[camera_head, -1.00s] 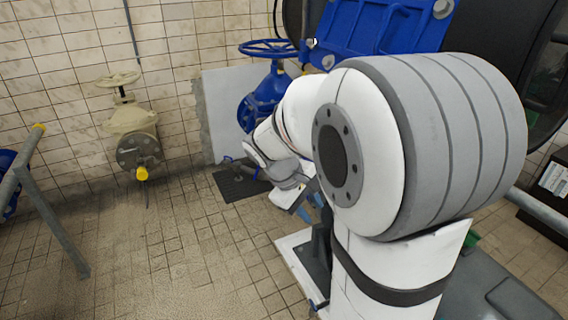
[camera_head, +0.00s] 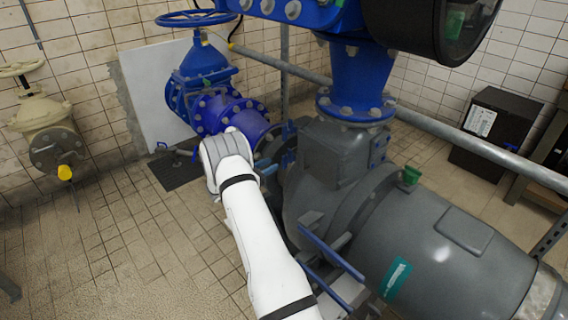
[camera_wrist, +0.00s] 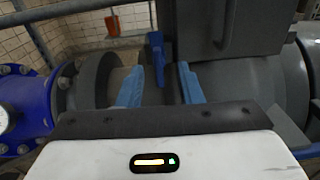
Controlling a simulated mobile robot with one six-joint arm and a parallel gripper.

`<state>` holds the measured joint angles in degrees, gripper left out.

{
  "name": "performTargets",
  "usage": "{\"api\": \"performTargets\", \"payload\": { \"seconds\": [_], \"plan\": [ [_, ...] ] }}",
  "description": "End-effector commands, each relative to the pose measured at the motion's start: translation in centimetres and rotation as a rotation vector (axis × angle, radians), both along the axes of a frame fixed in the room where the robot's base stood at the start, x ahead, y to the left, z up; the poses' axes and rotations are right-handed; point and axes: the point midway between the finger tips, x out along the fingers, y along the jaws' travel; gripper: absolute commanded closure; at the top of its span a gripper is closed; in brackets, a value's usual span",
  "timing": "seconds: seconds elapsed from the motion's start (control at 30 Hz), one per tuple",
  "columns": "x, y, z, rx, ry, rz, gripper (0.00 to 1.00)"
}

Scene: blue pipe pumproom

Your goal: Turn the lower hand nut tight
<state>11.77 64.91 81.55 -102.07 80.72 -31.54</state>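In the wrist view a blue upright piece (camera_wrist: 156,52), apparently a hand nut, stands ahead beside the grey pump housing. I cannot tell whether it is the lower one. My gripper (camera_wrist: 160,82) has two blue fingers that are apart, with nothing visible between their tips. The blue piece lies beyond the gap between them, and no contact shows. In the head view small blue parts (camera_head: 287,131) show by the pump's flange. My white wrist reaches in to their left and covers part of that area. I cannot clearly separate my fingers from the blue parts there.
The grey pump (camera_head: 430,235) fills the right. A blue pipe and valve (camera_head: 205,85) stand behind my wrist. Blue bars (camera_head: 330,253) stick out at the pump's front, close to my arm. A beige valve (camera_head: 42,125) is on the left wall.

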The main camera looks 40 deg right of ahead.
Motion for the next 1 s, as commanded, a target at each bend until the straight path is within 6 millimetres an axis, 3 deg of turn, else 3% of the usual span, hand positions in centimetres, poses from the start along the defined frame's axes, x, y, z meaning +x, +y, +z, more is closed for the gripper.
{"api": "performTargets", "payload": {
  "seconds": [0.17, 0.6, 1.0],
  "plan": [
    [0.5, -1.2, -1.0, -0.024, 0.020, 0.017, 0.67],
    [0.9, -7.3, -1.0, -0.023, 0.020, 0.017, 0.67],
    [1.0, -7.9, -0.9, -0.022, 0.019, 0.019, 0.70]
  ]
}}
